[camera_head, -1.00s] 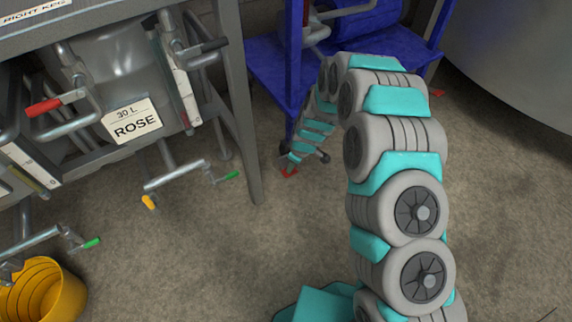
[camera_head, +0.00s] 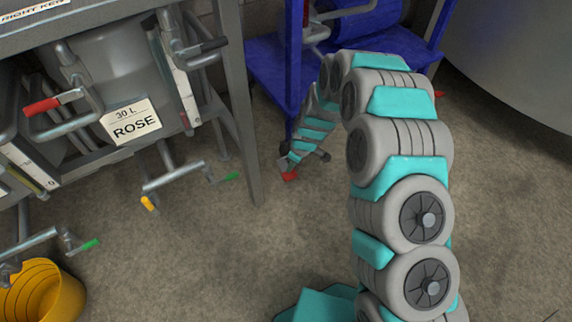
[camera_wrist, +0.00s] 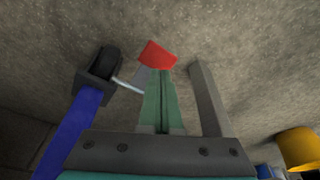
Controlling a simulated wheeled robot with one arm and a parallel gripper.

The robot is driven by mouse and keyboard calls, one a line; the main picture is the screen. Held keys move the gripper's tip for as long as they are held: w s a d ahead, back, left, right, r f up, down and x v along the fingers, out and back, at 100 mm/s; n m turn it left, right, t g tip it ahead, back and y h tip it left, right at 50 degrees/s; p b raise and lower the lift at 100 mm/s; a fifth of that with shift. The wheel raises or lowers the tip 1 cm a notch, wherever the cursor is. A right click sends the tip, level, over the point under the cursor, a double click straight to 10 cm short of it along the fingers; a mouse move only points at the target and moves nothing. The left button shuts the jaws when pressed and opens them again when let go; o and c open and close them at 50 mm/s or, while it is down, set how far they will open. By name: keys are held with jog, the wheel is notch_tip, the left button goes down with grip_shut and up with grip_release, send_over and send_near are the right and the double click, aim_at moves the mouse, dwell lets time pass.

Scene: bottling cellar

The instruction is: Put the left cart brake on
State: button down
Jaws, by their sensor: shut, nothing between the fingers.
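The blue cart (camera_head: 292,68) stands beyond my arm in the head view. Its left brake is a red pedal (camera_head: 290,176) at the caster by the cart's left front leg. In the wrist view the red pedal (camera_wrist: 157,55) sits right at the tips of my gripper (camera_wrist: 161,78), on a grey lever beside the dark caster wheel (camera_wrist: 104,62). My gripper (camera_head: 288,163) is shut and empty, pointing down at the pedal. I cannot tell whether the tips touch it, nor the pedal's exact tilt. Another red pedal (camera_head: 438,94) shows at the cart's right leg.
A grey metal rack leg (camera_head: 240,110) stands close left of my gripper. The rack holds a keg labelled ROSE (camera_head: 131,121) and levers with coloured handles. A yellow bucket (camera_head: 45,295) is at lower left. A large tank (camera_head: 520,60) stands at right. The floor between is clear.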

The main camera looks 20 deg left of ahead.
jog(key=shift+r, duration=1.9)
notch_tip(320, 180, up, 16)
jog(key=m+p, duration=0.3)
jog(key=m, duration=0.1)
send_over(291, 176)
jog(key=s+d, duration=0.4)
jog(key=d, duration=0.5)
jog(key=s+d+r+m+p, duration=0.3)
jog(key=s+d+r, duration=0.45)
jog(key=r, duration=0.25)
jog(key=s+d+r+m+h+p, duration=0.1)
jog(key=s+d+r+m, duration=0.2)
jog(key=s, duration=0.4)
jog(key=s+d+r+m+g+h+p, duration=0.1)
jog(key=s+d+r+m+p, duration=0.1)
jog(key=s+d+r, duration=0.3)
jog(key=s+d+r+m+g+p, duration=0.1)
jog(key=s+d+r+m, duration=0.3)
jog(key=s+d, duration=0.4)
jog(key=shift+s+r+h, duration=0.4)
jog(key=shift+s+r, duration=0.1)
jog(key=shift+s, duration=0.85)
